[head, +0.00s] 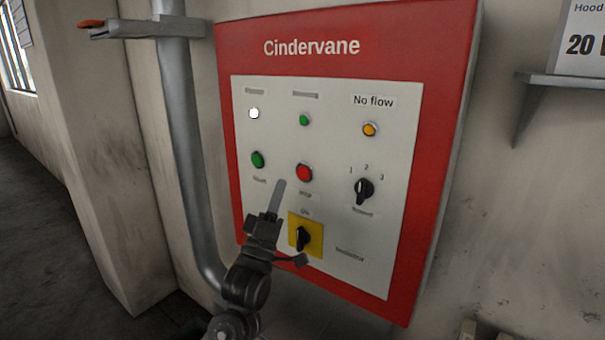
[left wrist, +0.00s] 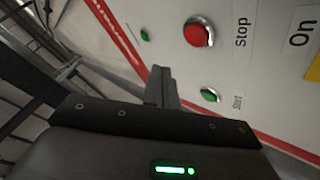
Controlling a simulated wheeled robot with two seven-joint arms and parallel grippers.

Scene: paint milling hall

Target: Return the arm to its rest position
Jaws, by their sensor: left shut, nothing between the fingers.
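My left gripper (head: 278,190) is in front of the lower left of the red-framed Cindervane panel (head: 340,220). Its fingers are together and hold nothing. In the head view the fingertips lie just below and left of the red stop button (head: 304,173). In the left wrist view the closed fingers (left wrist: 161,76) point towards the panel face, with the red button (left wrist: 198,33) and a green button (left wrist: 209,95) beyond them. I cannot tell the exact gap to the panel, but the tips cover neither button. My right gripper is out of view.
A yellow plate (head: 316,247) with a black rotary switch is beside the gripper. A black selector (head: 364,190) and an amber lamp (head: 370,129) are on the right. A grey pipe (head: 185,150) runs down left of the panel. A shelf (head: 560,82) juts out at upper right.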

